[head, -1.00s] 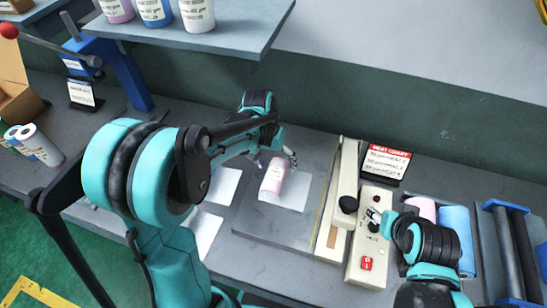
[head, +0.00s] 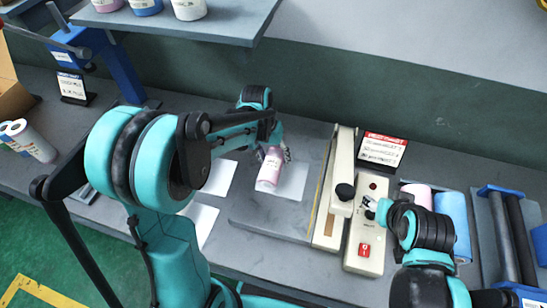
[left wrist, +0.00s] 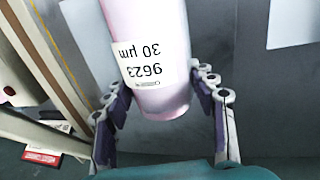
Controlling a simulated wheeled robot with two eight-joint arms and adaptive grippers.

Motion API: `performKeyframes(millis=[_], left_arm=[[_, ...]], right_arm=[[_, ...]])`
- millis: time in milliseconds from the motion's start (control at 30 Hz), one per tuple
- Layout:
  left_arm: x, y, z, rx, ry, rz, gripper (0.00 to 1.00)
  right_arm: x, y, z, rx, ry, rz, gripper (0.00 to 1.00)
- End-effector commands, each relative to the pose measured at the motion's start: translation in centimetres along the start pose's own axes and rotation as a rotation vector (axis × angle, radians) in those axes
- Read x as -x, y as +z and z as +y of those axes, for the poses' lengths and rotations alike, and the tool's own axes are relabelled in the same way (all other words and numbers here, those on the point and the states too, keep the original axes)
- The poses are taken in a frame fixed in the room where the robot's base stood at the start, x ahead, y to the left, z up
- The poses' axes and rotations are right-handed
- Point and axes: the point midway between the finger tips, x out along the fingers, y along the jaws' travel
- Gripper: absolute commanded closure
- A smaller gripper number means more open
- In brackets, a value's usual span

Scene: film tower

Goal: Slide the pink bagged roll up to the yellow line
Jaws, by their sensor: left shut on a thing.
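The pink bagged roll (head: 269,172) lies on a white sheet (head: 292,182) on the grey plate left of the sealer. My left gripper (head: 273,153) is at its far end, shut on it. In the left wrist view the roll (left wrist: 150,30) sits between the two fingers (left wrist: 160,112), its label reading 9623, 30 µm. The yellow line (head: 321,190) runs along the plate's right edge, apart from the roll to its right. It also shows in the left wrist view (left wrist: 52,48). My right gripper (head: 371,208) is by the sealer's control box; its jaws are too small to read.
The cream sealer (head: 336,215) stands right of the plate, with a red-headed chart (head: 383,150) behind it. Pink (head: 417,194) and blue (head: 453,222) rolls lie farther right. A shelf (head: 230,25) overhangs the back left. Grey plate is clear between roll and line.

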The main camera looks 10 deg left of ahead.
Motion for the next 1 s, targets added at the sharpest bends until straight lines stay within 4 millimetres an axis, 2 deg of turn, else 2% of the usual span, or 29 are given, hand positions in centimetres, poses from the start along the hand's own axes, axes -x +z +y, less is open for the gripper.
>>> performKeyframes(millis=[1000], left_arm=[[-1.3, 0.1, 6.4, -0.002, 0.001, -0.001, 0.84]], right_arm=[[-0.2, 0.1, 0.0, 0.000, 0.000, 0.000, 0.49]])
